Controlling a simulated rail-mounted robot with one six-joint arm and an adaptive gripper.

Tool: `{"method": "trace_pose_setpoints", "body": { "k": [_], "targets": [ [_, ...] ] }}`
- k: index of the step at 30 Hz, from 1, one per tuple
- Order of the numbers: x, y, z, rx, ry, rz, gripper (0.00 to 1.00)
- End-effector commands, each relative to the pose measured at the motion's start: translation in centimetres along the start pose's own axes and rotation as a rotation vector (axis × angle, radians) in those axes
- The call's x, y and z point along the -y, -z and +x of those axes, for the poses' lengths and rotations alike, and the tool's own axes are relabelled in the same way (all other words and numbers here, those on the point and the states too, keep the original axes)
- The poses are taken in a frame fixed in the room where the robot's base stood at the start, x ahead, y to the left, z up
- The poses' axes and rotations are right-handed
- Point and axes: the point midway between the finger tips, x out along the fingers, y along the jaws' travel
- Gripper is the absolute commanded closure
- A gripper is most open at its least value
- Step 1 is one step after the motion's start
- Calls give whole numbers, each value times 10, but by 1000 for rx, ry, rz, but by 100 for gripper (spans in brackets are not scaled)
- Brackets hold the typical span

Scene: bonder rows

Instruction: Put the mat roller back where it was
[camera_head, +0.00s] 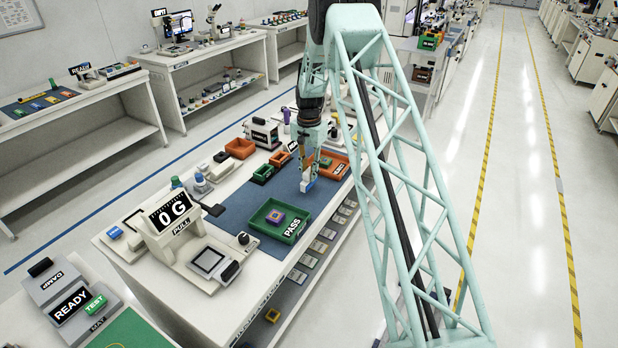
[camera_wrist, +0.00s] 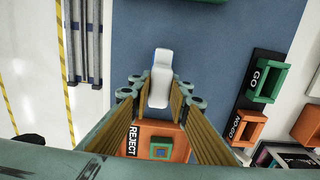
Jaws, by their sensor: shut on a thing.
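The mat roller, a pale white and light blue piece, is held between the fingers of my gripper (camera_head: 309,170). It shows in the wrist view (camera_wrist: 161,72), sticking out past the fingertips, and in the head view as a small pale piece (camera_head: 307,184) at the gripper's lower end. My gripper (camera_wrist: 159,92) is shut on it, over the blue bench mat (camera_head: 237,206). Part of the roller is hidden between the fingers. I cannot tell how high it is above the mat.
A green PASS tray (camera_head: 271,233) with a purple and orange part stands at the mat's front. The orange REJECT tray (camera_wrist: 176,151) lies beyond my fingers. Green GO (camera_wrist: 267,81) and orange NO-GO (camera_wrist: 249,128) bins are beside the mat. A pull tester (camera_head: 178,222) stands left; the mat's middle is clear.

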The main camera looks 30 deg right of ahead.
Motion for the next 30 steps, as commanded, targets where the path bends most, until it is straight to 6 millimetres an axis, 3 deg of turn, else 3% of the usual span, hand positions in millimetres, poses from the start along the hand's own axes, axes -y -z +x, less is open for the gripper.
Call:
{"method": "trace_pose_setpoints", "body": {
  "k": [7,23,24,27,30],
  "targets": [
    [0,0,19,0,0,0,93],
    [0,0,24,-1,1,0,93],
    [0,0,24,-1,1,0,80],
    [0,0,23,-1,1,0,71],
    [0,0,23,-1,1,0,70]
  ]
}}
